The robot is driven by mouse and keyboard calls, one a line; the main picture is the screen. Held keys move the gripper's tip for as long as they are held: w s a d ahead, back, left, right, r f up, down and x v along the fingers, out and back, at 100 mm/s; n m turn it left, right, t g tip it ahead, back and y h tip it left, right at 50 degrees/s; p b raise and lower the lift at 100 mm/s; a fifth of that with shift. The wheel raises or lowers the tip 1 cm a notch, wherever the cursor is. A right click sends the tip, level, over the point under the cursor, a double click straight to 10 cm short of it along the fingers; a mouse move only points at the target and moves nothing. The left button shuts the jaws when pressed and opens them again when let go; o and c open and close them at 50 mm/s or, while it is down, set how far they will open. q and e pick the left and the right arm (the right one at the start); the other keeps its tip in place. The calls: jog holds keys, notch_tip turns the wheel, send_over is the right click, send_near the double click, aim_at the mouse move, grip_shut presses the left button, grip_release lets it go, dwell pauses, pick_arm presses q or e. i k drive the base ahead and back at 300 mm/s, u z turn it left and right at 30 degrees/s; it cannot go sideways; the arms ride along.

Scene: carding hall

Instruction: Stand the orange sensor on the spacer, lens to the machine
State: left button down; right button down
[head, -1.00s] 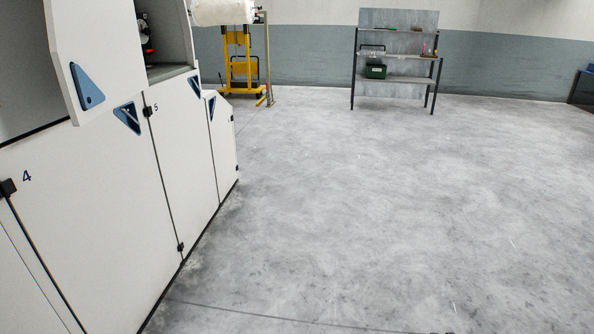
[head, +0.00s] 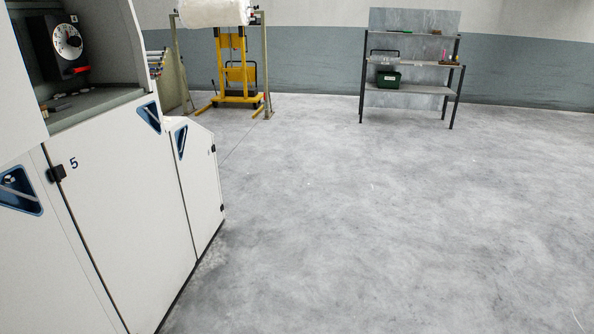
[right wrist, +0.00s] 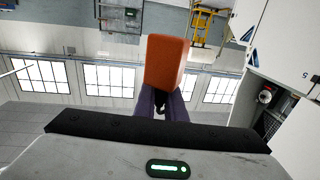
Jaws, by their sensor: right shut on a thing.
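The orange sensor (right wrist: 166,62) is in the right wrist view, a block held between the fingers of my right gripper (right wrist: 163,102). A small dark round part shows below it between the fingers; I cannot tell whether it is the lens. The white machine (head: 125,200) stands along the left of the head view and also shows at the right of the right wrist view (right wrist: 297,125). Its open bay holds a black dial unit (head: 66,46) and small items on a ledge (head: 95,105). I cannot make out the spacer. Neither gripper shows in the head view.
A yellow lifter (head: 237,75) stands beyond the machine's far end, near a white roll (head: 213,11). The floor (head: 380,220) right of the machine is clear.

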aim_at(59, 105)
jog(key=i, duration=3)
jog(key=u, duration=2.75)
